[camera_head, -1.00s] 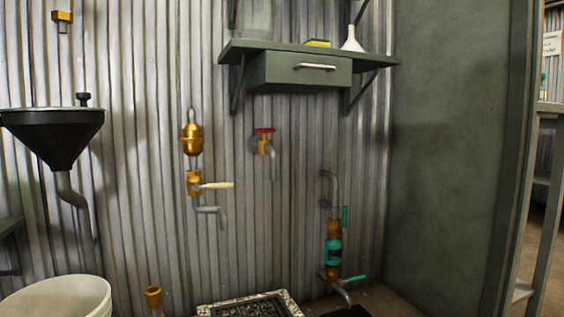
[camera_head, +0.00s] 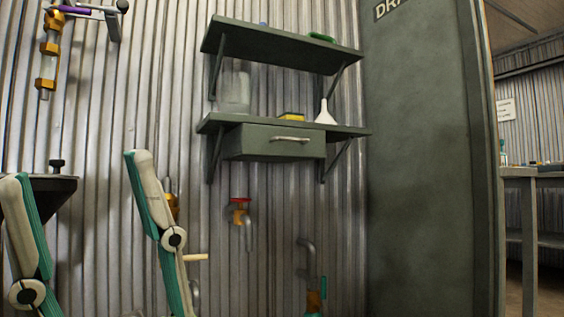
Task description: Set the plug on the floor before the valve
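A gripper, which I take as my right one (camera_head: 82,168), rises from the bottom left, close to the camera. Its two white fingers with teal inner pads stand wide apart, with nothing held. Several valves are on the wall: one with a red handle (camera_head: 240,201), a brass one with a pale lever (camera_head: 195,257), partly hidden, and a teal-handled one (camera_head: 323,287) cut by the lower edge. The floor before them is out of view. My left gripper is not seen.
A green shelf unit (camera_head: 285,50) with a drawer (camera_head: 275,144) sticks out from the corrugated wall. A jar, a yellow item and a white funnel (camera_head: 325,113) stand on its lower board. A brass pipe with a purple lever (camera_head: 48,62) is at upper left.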

